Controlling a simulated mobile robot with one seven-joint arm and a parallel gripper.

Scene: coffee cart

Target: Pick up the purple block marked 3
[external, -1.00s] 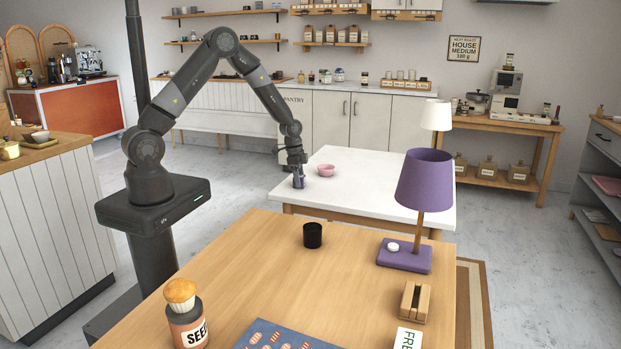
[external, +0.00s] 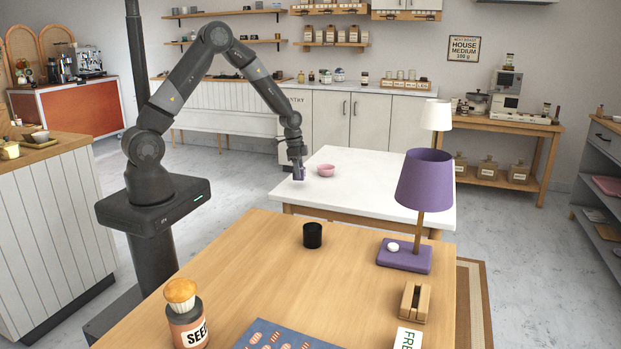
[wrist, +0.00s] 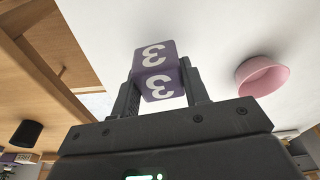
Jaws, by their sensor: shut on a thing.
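The purple block marked 3 (wrist: 155,56) is between the two fingers of my gripper (wrist: 161,88) in the wrist view, with white 3s on two visible faces. My gripper is shut on it. In the external view my gripper (external: 298,170) is over the left edge of the white table (external: 385,185), and the block shows small and dark at its tip. The block appears to be held a little above the tabletop.
A pink bowl (external: 326,170) stands on the white table, just right of my gripper; it also shows in the wrist view (wrist: 262,76). The wooden table in front holds a black cup (external: 312,235) and a purple lamp (external: 424,180). The white table's right side is clear.

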